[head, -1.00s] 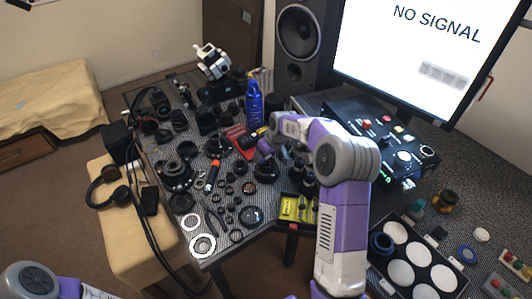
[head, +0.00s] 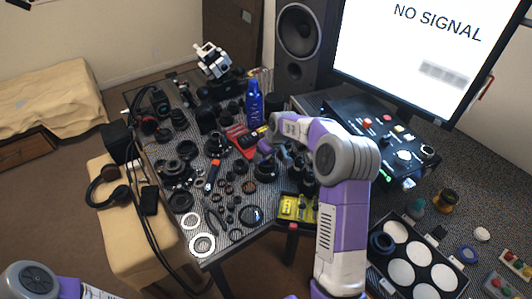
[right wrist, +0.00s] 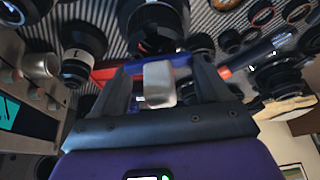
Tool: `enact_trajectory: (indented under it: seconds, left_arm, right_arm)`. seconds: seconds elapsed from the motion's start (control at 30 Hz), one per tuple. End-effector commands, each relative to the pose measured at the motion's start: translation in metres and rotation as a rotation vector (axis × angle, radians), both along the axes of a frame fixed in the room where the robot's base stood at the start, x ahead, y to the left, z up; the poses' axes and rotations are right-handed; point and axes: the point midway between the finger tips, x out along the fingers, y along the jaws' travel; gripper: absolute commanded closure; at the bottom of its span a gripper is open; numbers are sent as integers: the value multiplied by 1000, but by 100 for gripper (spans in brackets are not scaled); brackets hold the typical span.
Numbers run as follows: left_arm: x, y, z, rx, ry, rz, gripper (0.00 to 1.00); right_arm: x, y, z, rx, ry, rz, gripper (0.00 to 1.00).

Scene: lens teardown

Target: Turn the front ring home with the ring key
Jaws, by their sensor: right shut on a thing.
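My right gripper (right wrist: 160,88) is shut on a pale grey block (right wrist: 158,82), which shows between its fingers in the right wrist view. This may be part of the ring key; the rest of it is hidden. A dark lens barrel (right wrist: 153,28) stands just beyond the fingertips. I cannot tell whether the held piece touches it, and I cannot make out the front ring. In the head view the right gripper (head: 266,148) is over the crowded table, partly hidden by its arm, near a dark round lens part (head: 266,173). My left gripper is out of view.
Many dark lens parts and rings crowd the table (head: 215,270). A blue bottle (head: 253,103) stands behind the gripper, with a red tray (head: 240,142) beside it. A black control box (head: 365,130) is to the right.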

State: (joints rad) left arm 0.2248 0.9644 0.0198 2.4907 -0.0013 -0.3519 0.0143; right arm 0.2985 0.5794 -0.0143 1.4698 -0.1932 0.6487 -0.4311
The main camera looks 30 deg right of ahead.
Motion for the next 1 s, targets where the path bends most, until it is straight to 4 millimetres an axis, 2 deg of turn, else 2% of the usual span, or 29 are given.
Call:
enact_trajectory:
  seconds: [0.87,1.0]
  left_arm:
    - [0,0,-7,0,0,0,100]
    - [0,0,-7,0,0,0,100]
  right_arm:
    - [0,0,-10,0,0,0,61]
    - [0,1,-10,-1,0,-64,61]
